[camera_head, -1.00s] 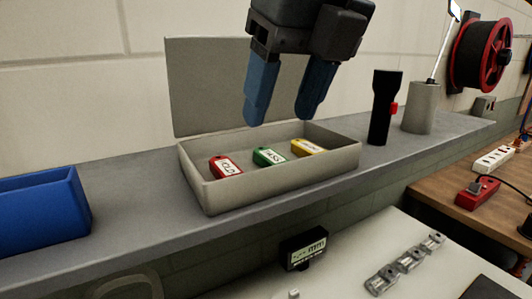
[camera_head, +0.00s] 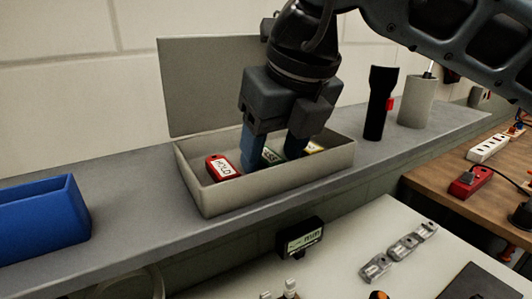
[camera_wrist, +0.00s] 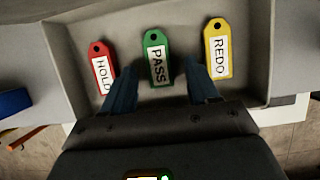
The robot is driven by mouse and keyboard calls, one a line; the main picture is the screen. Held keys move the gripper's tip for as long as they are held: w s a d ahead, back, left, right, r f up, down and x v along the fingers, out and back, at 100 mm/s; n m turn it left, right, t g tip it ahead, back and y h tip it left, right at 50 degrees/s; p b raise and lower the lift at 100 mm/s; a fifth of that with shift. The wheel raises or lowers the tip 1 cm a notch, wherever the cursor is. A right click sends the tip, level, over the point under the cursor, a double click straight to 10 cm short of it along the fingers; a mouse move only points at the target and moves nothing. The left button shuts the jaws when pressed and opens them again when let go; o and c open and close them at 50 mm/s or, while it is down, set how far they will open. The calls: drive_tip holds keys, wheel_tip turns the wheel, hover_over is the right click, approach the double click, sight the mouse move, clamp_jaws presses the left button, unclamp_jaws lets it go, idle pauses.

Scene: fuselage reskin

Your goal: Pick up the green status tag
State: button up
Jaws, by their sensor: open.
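The green status tag (camera_wrist: 156,58), marked PASS, lies in the open grey box (camera_head: 205,205). It also shows partly in the head view (camera_head: 272,155), where my fingers hide much of it. My gripper (camera_head: 275,157) is open and down inside the box. In the wrist view my gripper's two blue fingertips (camera_wrist: 160,75) are on either side of the lower part of the green tag, apart from it. The red HOLD tag (camera_wrist: 103,68) lies to the left, close to the left finger. The yellow REDO tag (camera_wrist: 218,48) lies to the right, close to the right finger.
The box walls surround the tags, and its raised lid (camera_head: 205,85) stands behind. A blue bin (camera_head: 45,220) is left on the shelf. A black flashlight (camera_head: 380,103) and a grey cup (camera_head: 416,102) stand to the right. The shelf between bin and box is clear.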

clamp_jaws()
idle(0.5)
